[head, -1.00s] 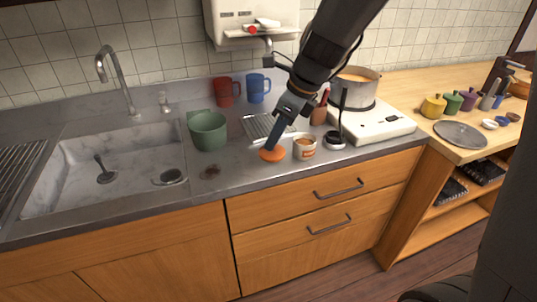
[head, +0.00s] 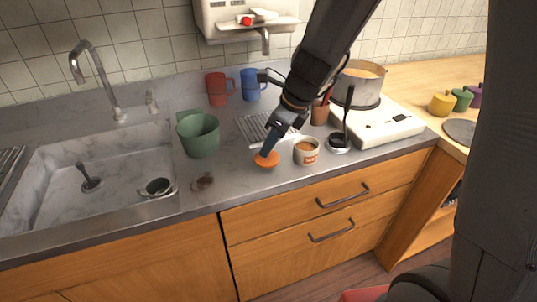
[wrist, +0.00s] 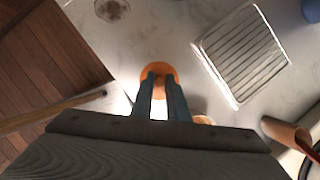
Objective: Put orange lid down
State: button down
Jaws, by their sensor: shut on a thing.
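The orange lid (head: 266,160) is at the tips of my gripper (head: 267,153), low over the grey counter between the green pot and a small labelled cup. In the wrist view the round lid (wrist: 159,72) shows around and beyond the fingertips (wrist: 160,80), which are shut on it. I cannot tell whether its underside touches the counter.
A green pot (head: 199,136) stands left, beside the sink (head: 100,185). A wire rack (head: 258,128), red mug (head: 217,89) and blue mug (head: 251,86) are behind. A stove (head: 385,122) with a steel pot (head: 357,88) is right. Bare counter lies in front.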

jog(key=shift+f, duration=1.55)
jog(key=shift+f+b, duration=0.1)
jog(key=shift+b, duration=0.2)
jog(key=c, duration=1.7)
grip_release()
jog(key=shift+r, duration=0.4)
jog(key=p+v, duration=0.1)
jog(key=v, duration=1)
jog(key=s+d+f+n+h, duration=0.1)
jog(key=s+d+f+n, duration=0.2)
jog(key=n, duration=0.5)
jog(key=s+d+f+n+g+h, duration=0.1)
jog(key=s+d+n, duration=0.3)
jog(key=n, duration=0.4)
jog(key=s+d+f+n+h, duration=0.1)
jog(key=s+d+f+n, duration=0.2)
jog(key=n, duration=0.5)
jog(key=shift+s+d+f+g+h, duration=0.2)
jog(key=shift+s+f, duration=0.25)
jog(key=shift+s, duration=0.25)
jog(key=shift+s+d+f+g+h, duration=0.1)
jog(key=shift+s+f+h, duration=0.1)
jog(key=shift+s+f, duration=0.35)
